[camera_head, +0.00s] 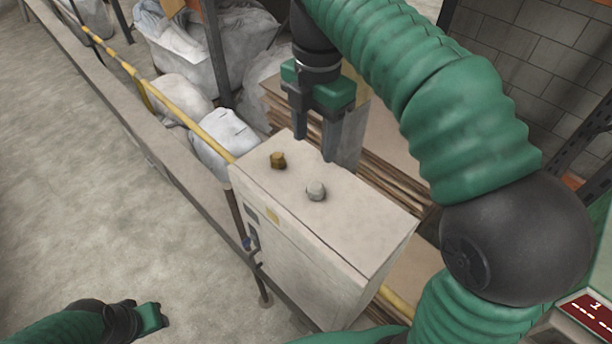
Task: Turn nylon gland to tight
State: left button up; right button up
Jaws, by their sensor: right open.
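A pale grey gland (316,191), which looks like the nylon one, sits on the top face of a beige box (350,225). A brass-coloured gland (278,160) sits on the same face, to its left and farther back. My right gripper (314,148) points down with its two dark fingers apart and nothing between them. In the picture it is just above and behind the two glands, touching neither. My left gripper (152,318) is low at the left, far from the box; its fingers cannot be made out. How tight the gland is cannot be seen.
A red display panel (590,312) is at the lower right. The concrete floor (100,190) at left is clear.

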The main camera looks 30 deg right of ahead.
send_near(316, 185)
jog(key=s, duration=0.2)
jog(key=f, duration=0.2)
jog(key=d+f, duration=0.1)
jog(key=shift+w, duration=0.3)
jog(key=f, duration=0.2)
jog(key=w+a+f, duration=0.1)
jog(key=f, duration=0.1)
jog(key=w+a+f+p, duration=0.1)
jog(key=f, duration=0.1)
jog(key=shift+s+a, duration=0.15)
jog(key=shift+s, duration=0.4)
jog(key=shift+d, duration=0.35)
jog(key=shift+c, duration=0.5)
jog(key=shift+d, duration=0.25)
jog(key=shift+c, duration=1.3)
jog(key=shift+w+d+f, duration=0.2)
jog(key=shift+w+d, duration=0.05)
jog(key=shift+w, duration=0.1)
jog(key=c, duration=0.5)
pick_arm(q)
jog(key=shift+s+d+r, duration=0.1)
jog(key=shift+d+r, duration=0.45)
jog(key=shift+d, duration=0.15)
pick_arm(e)
jog(key=shift+a, duration=0.25)
grip_shut()
